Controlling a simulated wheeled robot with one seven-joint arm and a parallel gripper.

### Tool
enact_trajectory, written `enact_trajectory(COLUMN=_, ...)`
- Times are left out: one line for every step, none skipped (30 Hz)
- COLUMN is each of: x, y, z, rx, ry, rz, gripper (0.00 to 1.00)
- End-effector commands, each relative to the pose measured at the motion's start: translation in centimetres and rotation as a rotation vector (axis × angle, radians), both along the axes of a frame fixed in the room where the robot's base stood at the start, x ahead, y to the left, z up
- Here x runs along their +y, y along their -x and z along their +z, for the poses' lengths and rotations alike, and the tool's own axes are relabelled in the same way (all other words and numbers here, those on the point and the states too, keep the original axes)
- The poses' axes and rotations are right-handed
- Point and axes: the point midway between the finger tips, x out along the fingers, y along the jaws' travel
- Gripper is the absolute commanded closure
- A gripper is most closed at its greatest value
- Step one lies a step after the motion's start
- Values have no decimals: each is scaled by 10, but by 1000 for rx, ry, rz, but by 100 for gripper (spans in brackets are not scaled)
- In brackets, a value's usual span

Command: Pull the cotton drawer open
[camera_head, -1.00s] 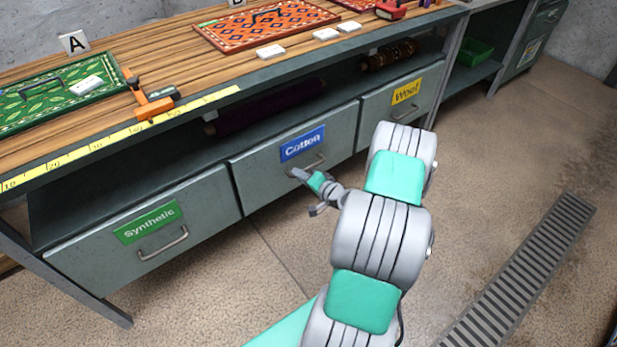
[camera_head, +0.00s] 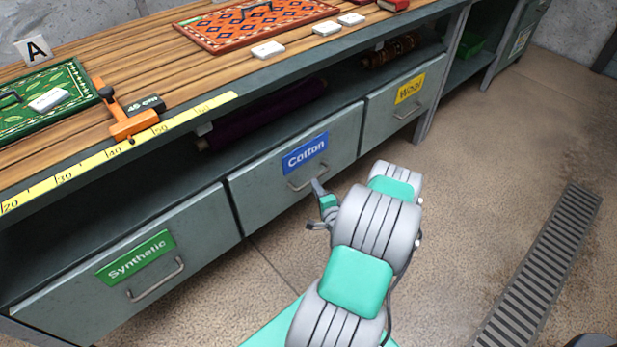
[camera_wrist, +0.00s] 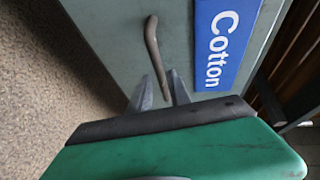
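The cotton drawer (camera_head: 268,190) is a grey front with a blue "Cotton" label (camera_head: 305,153), between the synthetic and wool drawers. It looks shut, flush with the synthetic drawer. Its thin metal bar handle (camera_head: 309,176) sits below the label, and the handle also shows in the wrist view (camera_wrist: 153,42). My gripper (camera_head: 318,202) is just in front of the handle's right part. In the wrist view its two grey fingers (camera_wrist: 160,88) are apart, and one end of the handle shows between them. I cannot tell whether they touch it.
The synthetic drawer (camera_head: 80,290) with a green label is on the left, the wool drawer (camera_head: 385,125) on the right. Above them is an open shelf with rolled rugs (camera_head: 265,115). A floor grate (camera_head: 535,270) lies at right; the floor before the drawers is clear.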

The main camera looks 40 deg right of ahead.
Motion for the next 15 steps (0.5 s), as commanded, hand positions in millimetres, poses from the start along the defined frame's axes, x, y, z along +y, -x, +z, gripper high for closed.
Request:
enact_trajectory(x=-5, y=-10, z=-2, rx=-2, ry=5, rz=1, gripper=77)
enact_trajectory(x=-8, y=-15, z=-4, rx=0, ry=5, rz=0, gripper=77)
enact_trajectory(x=-11, y=-21, z=-6, rx=-1, ry=4, rz=-2, gripper=77)
enact_trajectory(x=-14, y=-26, z=-7, rx=-2, ry=4, rz=-3, gripper=77)
enact_trajectory(x=-16, y=-31, z=-7, rx=-1, ry=6, rz=-4, gripper=77)
enact_trajectory(x=-18, y=-37, z=-9, rx=-1, ry=4, rz=-5, gripper=77)
enact_trajectory(x=-20, y=-40, z=-10, rx=0, ry=3, rz=-5, gripper=77)
enact_trajectory(x=-21, y=-43, z=-10, rx=-1, ry=4, rz=-5, gripper=77)
enact_trajectory(x=-23, y=-47, z=-11, rx=-1, ry=2, rz=-6, gripper=77)
enact_trajectory(x=-23, y=-48, z=-11, rx=-1, ry=2, rz=-6, gripper=77)
enact_trajectory(x=-24, y=-50, z=-10, rx=-2, ry=2, rz=-7, gripper=77)
enact_trajectory(x=-24, y=-51, z=-10, rx=-2, ry=2, rz=-7, gripper=77)
enact_trajectory(x=-24, y=-51, z=-10, rx=-1, ry=1, rz=-7, gripper=77)
enact_trajectory(x=-24, y=-51, z=-10, rx=-1, ry=1, rz=-6, gripper=77)
enact_trajectory(x=-24, y=-51, z=-10, rx=-1, ry=1, rz=-6, gripper=77)
